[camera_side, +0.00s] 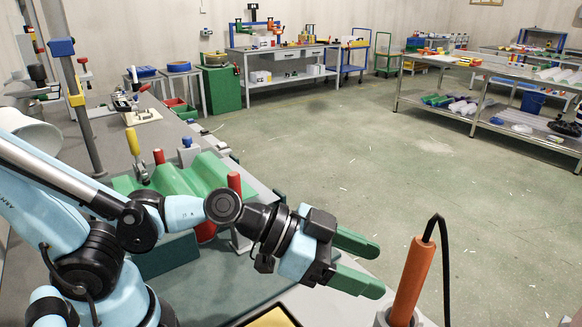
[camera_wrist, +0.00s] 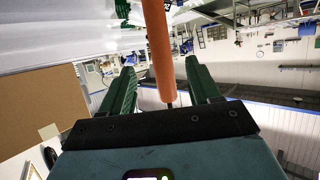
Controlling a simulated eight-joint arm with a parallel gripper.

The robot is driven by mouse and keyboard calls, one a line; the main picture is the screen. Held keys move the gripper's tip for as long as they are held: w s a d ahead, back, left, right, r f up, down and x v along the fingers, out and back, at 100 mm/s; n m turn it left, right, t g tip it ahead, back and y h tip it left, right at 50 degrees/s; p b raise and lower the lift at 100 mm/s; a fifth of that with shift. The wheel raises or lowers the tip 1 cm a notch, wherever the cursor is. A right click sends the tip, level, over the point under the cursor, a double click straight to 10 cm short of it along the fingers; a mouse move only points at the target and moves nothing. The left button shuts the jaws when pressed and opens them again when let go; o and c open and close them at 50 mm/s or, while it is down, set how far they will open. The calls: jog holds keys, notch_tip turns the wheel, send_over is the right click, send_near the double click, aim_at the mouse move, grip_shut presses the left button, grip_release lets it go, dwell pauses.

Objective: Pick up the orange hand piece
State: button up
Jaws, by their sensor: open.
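The orange hand piece (camera_side: 412,283) is a slim cylinder, slightly tilted, with a black cord looping from its top. Its lower end sits in a grey holder (camera_side: 385,318) at the bottom edge of the side view. My gripper (camera_side: 376,268) has two green fingers spread apart and empty, pointing at the hand piece from the left with a small gap. In the wrist view the hand piece (camera_wrist: 160,45) runs down between the two fingers of my gripper (camera_wrist: 160,72), touching neither. Its far end is cut off there.
A bench on the left carries a green corrugated sheet (camera_side: 185,178), a red-handled clamp (camera_side: 235,185) and a yellow-handled clamp (camera_side: 133,142). A steel table (camera_side: 480,122) with rolls stands at the back right. The green floor (camera_side: 330,150) between is mostly clear.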

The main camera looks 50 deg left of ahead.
aim_at(402, 280)
jog(key=shift+x, duration=2.15)
jog(key=shift+r+x, duration=0.2)
jog(key=shift+x, duration=2.45)
jog(key=shift+w, duration=0.1)
jog(key=c, duration=1)
